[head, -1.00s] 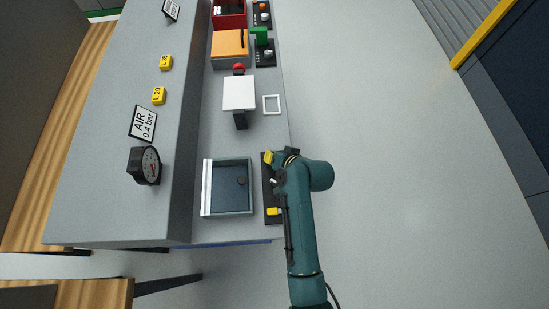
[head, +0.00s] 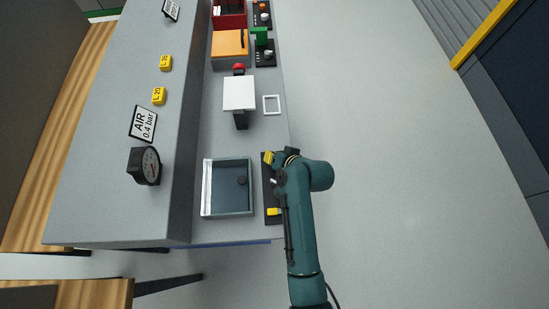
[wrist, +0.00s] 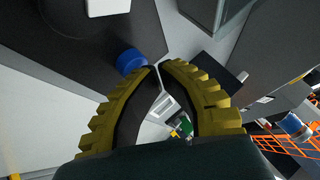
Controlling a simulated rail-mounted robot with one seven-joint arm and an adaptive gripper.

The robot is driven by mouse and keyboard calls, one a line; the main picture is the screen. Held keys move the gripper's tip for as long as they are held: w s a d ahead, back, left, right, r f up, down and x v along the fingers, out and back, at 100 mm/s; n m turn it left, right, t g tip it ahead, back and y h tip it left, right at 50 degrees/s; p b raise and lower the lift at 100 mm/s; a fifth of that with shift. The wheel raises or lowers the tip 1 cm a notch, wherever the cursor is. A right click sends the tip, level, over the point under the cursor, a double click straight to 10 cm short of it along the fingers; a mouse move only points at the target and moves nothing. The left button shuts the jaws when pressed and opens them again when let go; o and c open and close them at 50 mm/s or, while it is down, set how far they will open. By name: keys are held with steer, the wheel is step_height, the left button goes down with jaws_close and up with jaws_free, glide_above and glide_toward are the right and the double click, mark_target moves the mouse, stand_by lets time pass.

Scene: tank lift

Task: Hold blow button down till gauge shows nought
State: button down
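The round gauge (head: 147,165) stands on the grey ledge beside a sign reading AIR 0.4 bar (head: 143,123); its needle is too small to read. The open tank (head: 206,190) sits on the lower bench, with a dark strip (head: 267,195) along its right side. My gripper (head: 268,157) is over the strip's far end. In the wrist view my gripper (wrist: 158,65) has its yellow, dark-lined fingers together at the tips, with nothing seen between them. A blue button (wrist: 131,61) lies just beside the left fingertip; whether they touch or it is pressed, I cannot tell.
A white plate (head: 239,93) on a dark stand and a white frame (head: 271,104) are beyond the tank. An orange box (head: 229,45) is farther back. Open floor (head: 400,150) lies to the right.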

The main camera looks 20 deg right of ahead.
steer(key=shift+r+p, duration=0.8)
steer(key=shift+p, duration=0.1)
step_height(320, 180, up, 5)
steer(key=p, duration=0.5)
steer(key=shift+r, duration=0.15)
